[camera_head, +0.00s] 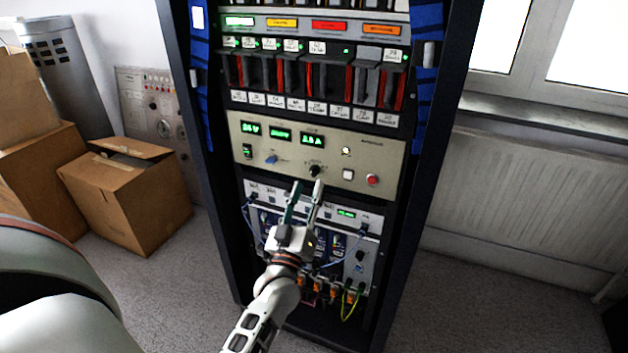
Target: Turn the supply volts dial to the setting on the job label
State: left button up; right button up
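A beige supply panel (290,178) sits in the middle of the rack. It has several green displays; the left one (250,128) seems to read 24 V and the right one (312,139) 2.5 A. No job label can be made out. My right gripper is not in view.
The dark rack (398,230) has switch modules above the panel and cabled units below. A white button (348,174) and a red button (372,180) sit right of the dials. Cardboard boxes (120,190) stand left; a radiator (520,190) is right.

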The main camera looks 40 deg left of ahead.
aim_at(312, 175)
pick_arm(q)
jog(key=x, duration=0.3)
jog(key=shift+w, duration=0.25)
jog(key=shift+w+a+r, duration=0.15)
jog(key=shift+w+a, duration=0.05)
jog(key=shift+w, duration=0.15)
jog(key=shift+c, duration=0.3)
grip_shut()
